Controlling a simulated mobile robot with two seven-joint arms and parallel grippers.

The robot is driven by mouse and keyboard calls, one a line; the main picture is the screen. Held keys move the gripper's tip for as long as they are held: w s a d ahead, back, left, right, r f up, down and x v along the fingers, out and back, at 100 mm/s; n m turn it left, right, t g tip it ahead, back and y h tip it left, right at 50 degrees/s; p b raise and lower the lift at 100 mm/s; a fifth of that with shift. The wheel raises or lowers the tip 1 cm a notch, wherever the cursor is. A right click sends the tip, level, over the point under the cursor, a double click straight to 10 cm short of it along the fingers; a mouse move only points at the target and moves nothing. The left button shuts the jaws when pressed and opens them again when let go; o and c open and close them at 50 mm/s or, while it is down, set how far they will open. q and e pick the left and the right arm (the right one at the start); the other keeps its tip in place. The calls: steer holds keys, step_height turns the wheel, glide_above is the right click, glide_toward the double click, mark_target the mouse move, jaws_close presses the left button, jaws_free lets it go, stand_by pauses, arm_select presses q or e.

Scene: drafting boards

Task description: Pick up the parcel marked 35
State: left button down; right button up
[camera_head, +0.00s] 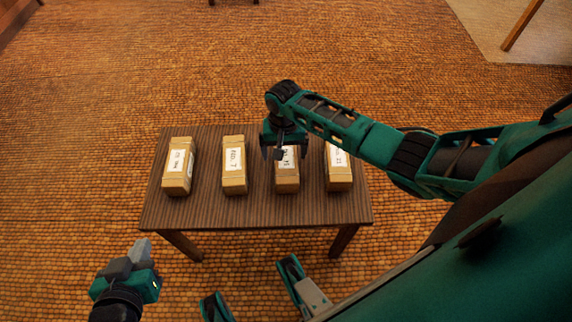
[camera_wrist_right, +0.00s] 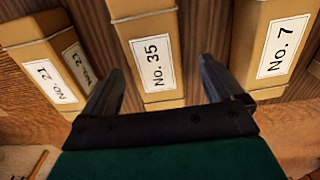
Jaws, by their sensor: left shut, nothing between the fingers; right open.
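The parcel marked 35 (camera_head: 287,184) is a tan box, third from the left in a row on the dark table (camera_head: 255,213). Its label "No. 35" reads clearly in the right wrist view (camera_wrist_right: 152,58). My right gripper (camera_head: 281,154) is open over this parcel and hides part of its label in the head view. In the right wrist view its fingers (camera_wrist_right: 162,68) appear on either side of the parcel, with nothing gripped. My left gripper (camera_head: 142,252) is shut and empty, off the table's front left corner.
A parcel marked 21 (camera_head: 339,178) stands to the right, and one marked 7 (camera_head: 234,180) to the left. Another parcel (camera_head: 178,180) is at the far left, its label too small to read. Gaps of bare tabletop separate the parcels.

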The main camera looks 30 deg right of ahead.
mark_target(286, 157)
steer(key=f+b, duration=0.2)
steer(key=f, duration=0.1)
steer(key=f+b, duration=0.1)
steer(key=f, duration=0.1)
steer(key=shift+s+d+f, duration=0.15)
steer(key=shift+s+f, duration=0.05)
steer(key=shift+s, duration=0.05)
steer(key=shift+r, duration=0.1)
steer(key=c, duration=1.4)
